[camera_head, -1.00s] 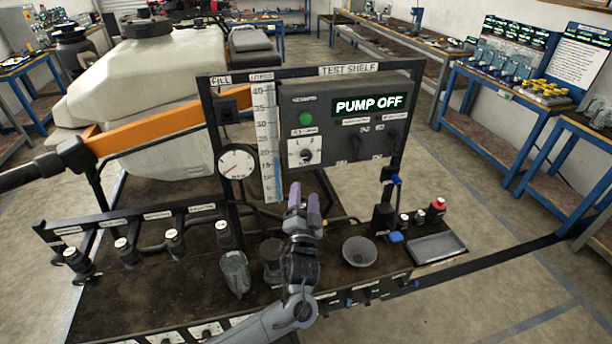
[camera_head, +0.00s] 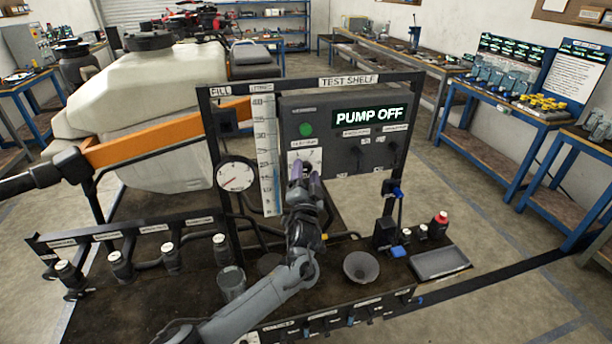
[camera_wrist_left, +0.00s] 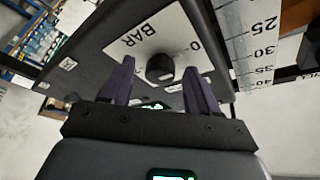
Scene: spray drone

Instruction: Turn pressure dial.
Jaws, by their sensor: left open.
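The pressure dial (camera_wrist_left: 160,67) is a black round knob on a white plate (camera_wrist_left: 148,40) marked BAR, seen in the left wrist view. In the head view my gripper covers the knob, and only part of its white plate (camera_head: 313,157) shows on the dark control panel (camera_head: 350,178). My left gripper (camera_head: 305,172) is open in front of the plate. In the left wrist view its purple fingers (camera_wrist_left: 158,78) stand apart, one on each side of the knob as seen. Whether they touch it I cannot tell. My right gripper is in neither view.
The panel has a lit PUMP OFF display (camera_head: 368,115) and a green button (camera_head: 306,130). A round gauge (camera_head: 236,175) and a white scale (camera_head: 266,150) stand left of the panel. A grey funnel (camera_head: 361,267) and a tray (camera_head: 440,262) sit on the bench below.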

